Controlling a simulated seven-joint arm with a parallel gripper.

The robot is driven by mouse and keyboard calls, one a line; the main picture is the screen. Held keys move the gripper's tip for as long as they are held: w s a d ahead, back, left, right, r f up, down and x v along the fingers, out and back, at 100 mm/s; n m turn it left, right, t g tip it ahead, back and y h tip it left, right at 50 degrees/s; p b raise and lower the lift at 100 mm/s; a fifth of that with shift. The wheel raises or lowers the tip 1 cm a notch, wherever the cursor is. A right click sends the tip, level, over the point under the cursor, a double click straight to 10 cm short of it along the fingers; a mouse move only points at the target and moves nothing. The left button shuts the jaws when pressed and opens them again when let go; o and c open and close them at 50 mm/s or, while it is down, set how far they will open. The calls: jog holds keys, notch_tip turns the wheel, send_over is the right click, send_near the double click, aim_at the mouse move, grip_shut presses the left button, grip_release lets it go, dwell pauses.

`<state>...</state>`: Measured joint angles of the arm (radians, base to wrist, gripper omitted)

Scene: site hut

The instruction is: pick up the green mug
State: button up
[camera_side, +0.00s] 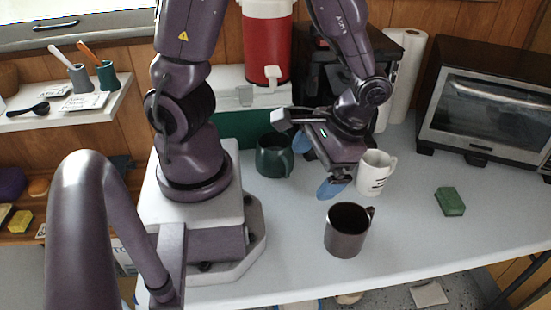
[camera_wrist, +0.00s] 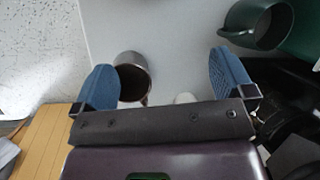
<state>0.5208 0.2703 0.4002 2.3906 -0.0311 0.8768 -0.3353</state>
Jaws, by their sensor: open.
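The green mug (camera_side: 272,157) stands upright on the grey table, just right of my base and in front of a green and white box. In the wrist view the green mug (camera_wrist: 268,32) is at the top right, outside the fingers, its handle pointing left. My gripper (camera_side: 316,164) is open and empty above the table, to the right of the green mug. In the wrist view my gripper (camera_wrist: 162,72) shows its two blue fingers wide apart, with a dark brown mug (camera_wrist: 133,78) below, nearer the left finger.
The brown mug (camera_side: 345,232) stands in front of my gripper. A white mug (camera_side: 375,174) stands just right of it. A green sponge (camera_side: 450,201) lies further right, before a toaster oven (camera_side: 485,105). A red and white drinks cooler (camera_side: 266,45) stands behind the green mug.

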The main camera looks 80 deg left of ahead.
notch_tip(320, 180, down, 4)
jog(key=s+a+n+g+y, duration=0.1)
jog(key=a+n+g+y, duration=0.1)
jog(key=a+n, duration=0.1)
jog(key=n+g+y, duration=0.1)
jog(key=n+y, duration=0.6)
jog(key=n, duration=1.2)
send_near(281, 144)
jog(key=s+d+r, duration=0.3)
jog(key=x, duration=0.6)
jog(key=shift+a+f, duration=0.2)
jog(key=shift+f, duration=0.2)
jog(key=c, duration=1.4)
jog(key=shift+d+r, duration=0.1)
jog(key=shift+r, duration=0.1)
